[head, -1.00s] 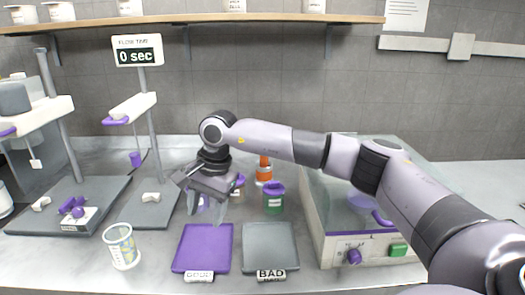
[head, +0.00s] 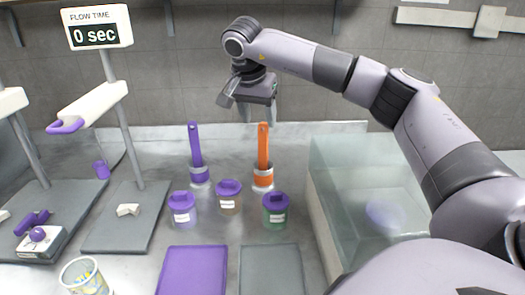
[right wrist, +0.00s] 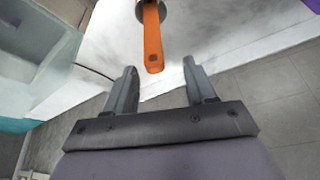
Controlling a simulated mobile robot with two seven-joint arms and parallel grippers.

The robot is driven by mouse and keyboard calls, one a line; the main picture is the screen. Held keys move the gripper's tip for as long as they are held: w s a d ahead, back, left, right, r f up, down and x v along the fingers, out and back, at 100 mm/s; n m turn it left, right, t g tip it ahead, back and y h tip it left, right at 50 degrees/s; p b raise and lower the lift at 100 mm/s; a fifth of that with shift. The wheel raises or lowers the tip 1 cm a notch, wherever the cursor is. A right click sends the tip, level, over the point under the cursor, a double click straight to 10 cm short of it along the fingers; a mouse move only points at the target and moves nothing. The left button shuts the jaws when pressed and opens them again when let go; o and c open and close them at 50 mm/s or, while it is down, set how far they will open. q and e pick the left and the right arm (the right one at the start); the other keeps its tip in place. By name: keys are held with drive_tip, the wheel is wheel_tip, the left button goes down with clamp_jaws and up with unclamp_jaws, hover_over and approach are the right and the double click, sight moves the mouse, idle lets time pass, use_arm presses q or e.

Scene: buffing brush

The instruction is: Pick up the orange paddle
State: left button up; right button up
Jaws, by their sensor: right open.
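The orange paddle (head: 263,146) stands upright in a holder with an orange base at the back of the counter. My right gripper (head: 258,116) is raised above and behind it in the head view, jaws pointing down, open and empty. In the right wrist view the orange paddle handle (right wrist: 152,40) lies just beyond the gap between the two open fingers (right wrist: 160,85), with its end near the fingertips and not between them. The paddle's lower end is hidden in its holder. My left gripper is not in view.
A purple paddle (head: 195,145) stands in a holder to the left. Several purple-lidded jars, such as the green one (head: 275,215), stand in front. A clear-walled tank (head: 365,185) is at the right. A flow-time stand (head: 112,110) is at the left.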

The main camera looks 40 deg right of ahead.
sight(264, 136)
drive_tip(key=shift+d+f, duration=0.2)
drive_tip(key=shift+d, duration=0.05)
drive_tip(key=x, duration=0.3)
drive_tip(key=s+p+x, duration=0.1)
drive_tip(key=x, duration=0.1)
drive_tip(key=shift+w+a+f, duration=0.1)
drive_tip(key=shift+f, duration=0.25)
drive_tip(key=shift+w+f, duration=0.1)
drive_tip(key=shift+f, duration=0.35)
clamp_jaws()
